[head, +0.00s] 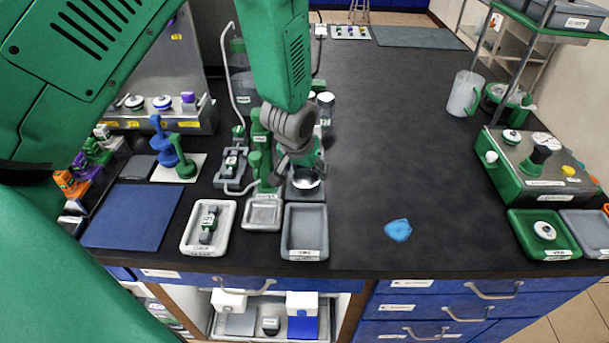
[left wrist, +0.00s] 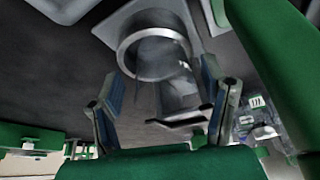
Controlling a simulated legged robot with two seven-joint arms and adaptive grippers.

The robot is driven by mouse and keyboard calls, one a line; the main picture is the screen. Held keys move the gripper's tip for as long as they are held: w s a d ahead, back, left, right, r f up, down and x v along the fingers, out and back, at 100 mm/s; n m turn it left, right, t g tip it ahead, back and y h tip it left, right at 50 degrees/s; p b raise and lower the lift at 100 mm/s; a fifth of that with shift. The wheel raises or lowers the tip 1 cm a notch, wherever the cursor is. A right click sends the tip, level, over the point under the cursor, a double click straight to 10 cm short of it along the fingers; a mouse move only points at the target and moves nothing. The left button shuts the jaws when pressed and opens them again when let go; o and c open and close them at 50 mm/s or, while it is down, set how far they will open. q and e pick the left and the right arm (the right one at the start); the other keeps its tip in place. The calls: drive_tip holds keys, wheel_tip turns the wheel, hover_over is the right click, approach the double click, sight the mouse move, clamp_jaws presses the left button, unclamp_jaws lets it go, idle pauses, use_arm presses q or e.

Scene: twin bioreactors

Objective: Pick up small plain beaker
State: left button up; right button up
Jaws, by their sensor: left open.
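A small plain beaker (head: 306,184) stands at the back of the bench's front row, just behind a grey tray, partly hidden by my left gripper (head: 302,160). In the left wrist view a round grey, open-mouthed vessel, which looks like this beaker (left wrist: 128,50), lies ahead of the fingertips. I cannot tell whether a finger touches the beaker. My right gripper is not in view.
A grey tray (head: 305,250) and a white tray (head: 189,243) with a small device lie at the front. Green bench equipment (head: 256,165) stands close left of my gripper. A blue patch (head: 398,230) lies on the otherwise clear bench to the right.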

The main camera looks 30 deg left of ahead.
use_arm(q)
drive_tip(key=shift+s+d+r, duration=0.1)
drive_tip(key=shift+d+r, duration=0.15)
drive_tip(key=shift+d, duration=0.25)
drive_tip(key=c, duration=0.6)
drive_tip(key=shift+s+a, duration=0.1)
drive_tip(key=shift+a, duration=0.15)
drive_tip(key=c, duration=0.6)
drive_tip(key=shift+a+f, duration=0.15)
drive_tip(key=shift+a, duration=0.15)
drive_tip(key=shift+c, duration=0.2)
drive_tip(key=shift+a, duration=0.3)
drive_tip(key=shift+c, duration=1.3)
drive_tip(key=shift+d, duration=0.1)
